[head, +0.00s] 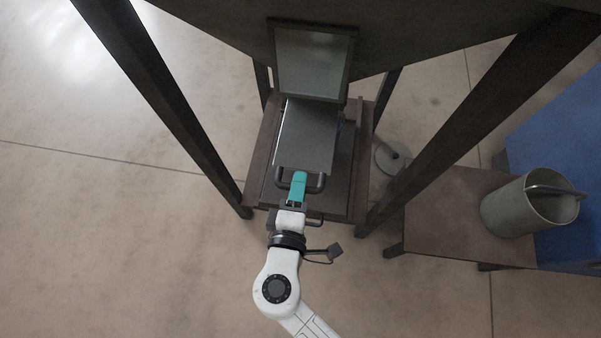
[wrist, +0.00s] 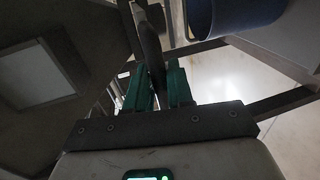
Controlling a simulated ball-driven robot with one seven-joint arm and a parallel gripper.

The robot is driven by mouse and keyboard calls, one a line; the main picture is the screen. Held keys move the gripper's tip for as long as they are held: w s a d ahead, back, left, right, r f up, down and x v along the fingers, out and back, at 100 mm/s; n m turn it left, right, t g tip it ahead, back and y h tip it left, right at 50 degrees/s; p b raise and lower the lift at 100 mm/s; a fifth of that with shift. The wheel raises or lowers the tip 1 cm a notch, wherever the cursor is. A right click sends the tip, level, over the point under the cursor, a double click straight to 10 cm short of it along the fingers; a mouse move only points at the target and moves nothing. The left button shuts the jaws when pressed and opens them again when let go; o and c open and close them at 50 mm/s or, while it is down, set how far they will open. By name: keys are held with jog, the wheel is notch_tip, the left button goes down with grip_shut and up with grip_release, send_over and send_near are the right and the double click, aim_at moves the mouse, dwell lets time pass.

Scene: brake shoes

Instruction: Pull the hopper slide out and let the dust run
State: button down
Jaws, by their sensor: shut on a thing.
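The hopper slide (head: 308,136) is a flat grey metal plate with a dark bar handle (head: 315,189) at its near end. It sticks out towards my arm from below the framed window on the hopper (head: 386,40). My gripper (head: 299,181), with green fingers, is shut on the handle. In the wrist view the green fingers of my gripper (wrist: 158,84) stand on both sides of the dark handle bar (wrist: 151,50). No running dust can be made out. The slide's far end is hidden under the hopper.
Dark legs of the hopper frame (head: 165,100) stand left and right of my arm. A brown stand (head: 255,165) lies under the slide. At right, a metal pail (head: 515,208) stands on a low brown table (head: 440,215), beside a blue surface (head: 560,130). The floor at left is clear.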

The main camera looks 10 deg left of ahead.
jog(key=shift+s+f, duration=0.1)
jog(key=shift+s, duration=0.15)
jog(key=c, duration=1.1)
grip_release()
jog(key=shift+c, duration=0.2)
jog(key=v, duration=1.1)
jog(key=shift+w, duration=0.1)
